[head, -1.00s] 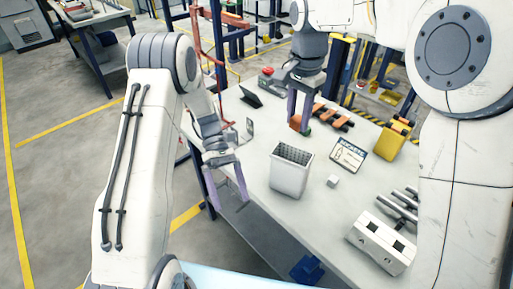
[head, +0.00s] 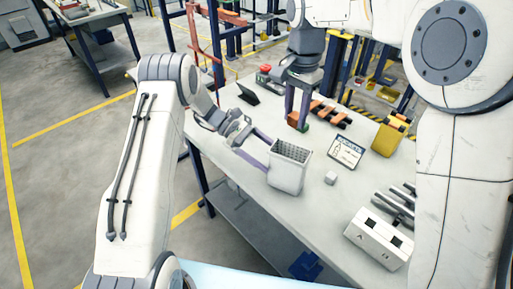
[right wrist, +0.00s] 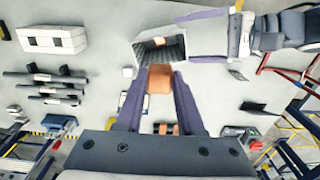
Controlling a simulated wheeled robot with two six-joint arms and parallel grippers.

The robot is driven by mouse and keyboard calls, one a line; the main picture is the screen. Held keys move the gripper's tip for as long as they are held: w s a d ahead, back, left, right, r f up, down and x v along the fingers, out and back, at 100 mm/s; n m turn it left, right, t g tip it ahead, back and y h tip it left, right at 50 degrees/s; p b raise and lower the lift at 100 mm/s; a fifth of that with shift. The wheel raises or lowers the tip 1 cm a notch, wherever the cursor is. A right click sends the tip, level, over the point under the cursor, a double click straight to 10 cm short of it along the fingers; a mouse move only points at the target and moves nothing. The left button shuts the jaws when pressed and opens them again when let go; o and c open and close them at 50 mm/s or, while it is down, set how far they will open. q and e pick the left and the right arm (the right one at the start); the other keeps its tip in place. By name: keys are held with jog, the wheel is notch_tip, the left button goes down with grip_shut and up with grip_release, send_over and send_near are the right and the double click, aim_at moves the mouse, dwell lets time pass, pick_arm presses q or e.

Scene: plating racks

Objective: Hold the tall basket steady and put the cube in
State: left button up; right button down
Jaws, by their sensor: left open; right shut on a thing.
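The tall basket (head: 286,178) is a white, open-topped bin with a grey patterned inside, upright on the table. It also shows in the right wrist view (right wrist: 141,50), with a small orange patch inside that I cannot identify. My left gripper (head: 269,155) is open at the basket's left side, its purple fingers reaching to either side of it; contact is unclear. My right gripper (head: 297,122) is shut on an orange cube (right wrist: 160,79), behind the basket in the head view. The cube is partly hidden by the fingers there. A small white cube (head: 331,178) lies right of the basket.
A sign (head: 346,151) stands right of the basket, with a yellow bin (head: 389,140) beyond. A white block with square holes (head: 375,240) and grey rods (head: 397,208) lie at the right. An orange-and-black rack (head: 332,115) is behind. The table's front-left is clear.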

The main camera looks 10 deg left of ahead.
aim_at(287, 170)
pick_arm(q)
jog(key=x, duration=0.7)
jog(key=shift+s+d+f, duration=0.1)
jog(key=shift+d, duration=0.1)
jog(key=shift+c, duration=0.3)
jog(key=c, duration=1.4)
